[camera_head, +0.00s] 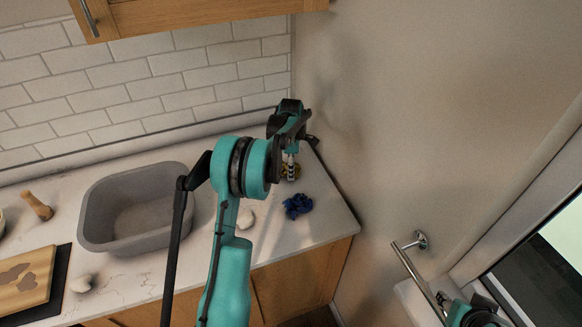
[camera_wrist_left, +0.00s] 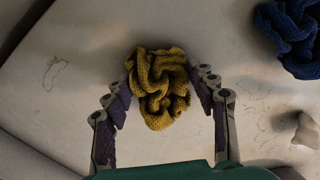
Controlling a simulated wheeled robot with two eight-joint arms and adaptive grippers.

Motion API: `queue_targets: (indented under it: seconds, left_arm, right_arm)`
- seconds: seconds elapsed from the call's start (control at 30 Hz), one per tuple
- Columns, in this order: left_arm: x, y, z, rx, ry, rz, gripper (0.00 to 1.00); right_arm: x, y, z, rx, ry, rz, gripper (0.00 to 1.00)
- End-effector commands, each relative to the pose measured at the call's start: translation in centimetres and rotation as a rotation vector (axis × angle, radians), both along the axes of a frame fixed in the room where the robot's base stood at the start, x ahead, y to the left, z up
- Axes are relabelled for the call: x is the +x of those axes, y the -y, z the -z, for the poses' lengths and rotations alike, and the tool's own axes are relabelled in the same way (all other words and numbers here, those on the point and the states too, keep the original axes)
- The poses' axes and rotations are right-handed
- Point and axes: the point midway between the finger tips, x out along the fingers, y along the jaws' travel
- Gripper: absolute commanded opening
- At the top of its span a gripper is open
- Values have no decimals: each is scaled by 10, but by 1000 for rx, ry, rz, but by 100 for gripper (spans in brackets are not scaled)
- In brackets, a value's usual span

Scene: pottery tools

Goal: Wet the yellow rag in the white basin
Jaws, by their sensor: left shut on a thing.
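The yellow rag (camera_wrist_left: 158,88) is a crumpled knitted cloth on the light countertop. In the head view it (camera_head: 297,172) lies near the right wall, mostly hidden by my gripper. My left gripper (camera_head: 290,168) is over it from above, and in the left wrist view its two fingers press on the rag's left and right sides, shut on it. The basin (camera_head: 137,249) looks grey; it stands on the counter left of my left arm, and I see no water clearly in it. My right gripper is out of view; only part of my right arm shows at the lower right.
A dark blue rag (camera_head: 297,206) lies just in front of the yellow one. A pale lump (camera_head: 246,218) sits between it and the basin. A wooden tool (camera_head: 37,206) and a cutting board (camera_head: 25,281) are at the left. The wall closes off the right side.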

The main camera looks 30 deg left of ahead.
Motion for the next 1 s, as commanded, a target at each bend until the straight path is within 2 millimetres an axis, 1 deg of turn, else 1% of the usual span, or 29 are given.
queue_targets:
  seconds: [0.03,0.07,0.4,0.73,0.97,1.0]
  left_arm:
    - [0,0,0,0,0,0,59]
    - [0,0,0,0,0,0,66]
    - [0,0,0,0,0,0,66]
    - [0,0,-9,0,0,0,66]
    - [0,0,-9,0,0,0,66]
    - [0,0,-9,0,0,0,63]
  right_arm:
    - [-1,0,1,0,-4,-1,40]
    - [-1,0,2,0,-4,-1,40]
    - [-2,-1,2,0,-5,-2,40]
    - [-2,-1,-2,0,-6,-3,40]
    - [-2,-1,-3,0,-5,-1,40]
    - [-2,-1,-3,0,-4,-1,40]
